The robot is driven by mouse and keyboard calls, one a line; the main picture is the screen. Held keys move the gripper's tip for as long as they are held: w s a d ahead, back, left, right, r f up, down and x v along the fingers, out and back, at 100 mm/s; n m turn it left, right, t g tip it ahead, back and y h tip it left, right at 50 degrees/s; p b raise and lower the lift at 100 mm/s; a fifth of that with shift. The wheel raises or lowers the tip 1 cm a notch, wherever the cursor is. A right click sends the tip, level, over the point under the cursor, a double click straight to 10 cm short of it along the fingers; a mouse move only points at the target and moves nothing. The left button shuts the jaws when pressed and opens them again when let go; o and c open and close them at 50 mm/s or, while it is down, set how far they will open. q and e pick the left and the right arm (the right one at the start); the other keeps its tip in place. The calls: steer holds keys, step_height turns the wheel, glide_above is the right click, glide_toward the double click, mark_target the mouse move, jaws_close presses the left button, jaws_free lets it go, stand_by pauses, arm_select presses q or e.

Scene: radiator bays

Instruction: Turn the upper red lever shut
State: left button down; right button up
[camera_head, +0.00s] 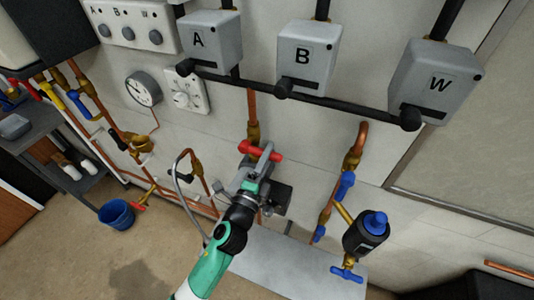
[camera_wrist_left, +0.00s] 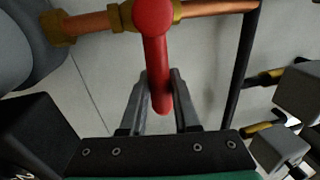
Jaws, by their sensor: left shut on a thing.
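The upper red lever (camera_head: 262,151) sits on a brass valve in the copper pipe below box A, near the middle of the head view. It lies across the pipe, slightly tilted. In the left wrist view the lever (camera_wrist_left: 156,60) runs from its round hub down between the two fingers, roughly square to the pipe. My left gripper (camera_head: 257,166) reaches up from below and is shut on the lever's handle; the fingers also show in the wrist view (camera_wrist_left: 162,98). The gripper partly hides the valve and the pipe below it. My right gripper is not in view.
A braided hose (camera_head: 181,178) loops close at the left. Blue-handled valves and a dark cylinder (camera_head: 365,234) stand at the right. A black rail (camera_head: 325,100) runs under the grey boxes. A blue bucket (camera_head: 117,214) stands on the floor at the left.

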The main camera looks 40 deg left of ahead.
arm_select(q)
steer(key=c, duration=0.7)
jaws_free()
steer(key=shift+o, duration=0.2)
steer(key=b+v, duration=0.1)
steer(key=v, duration=1)
steer(key=shift+s+f, duration=0.2)
steer(key=shift+s, duration=0.1)
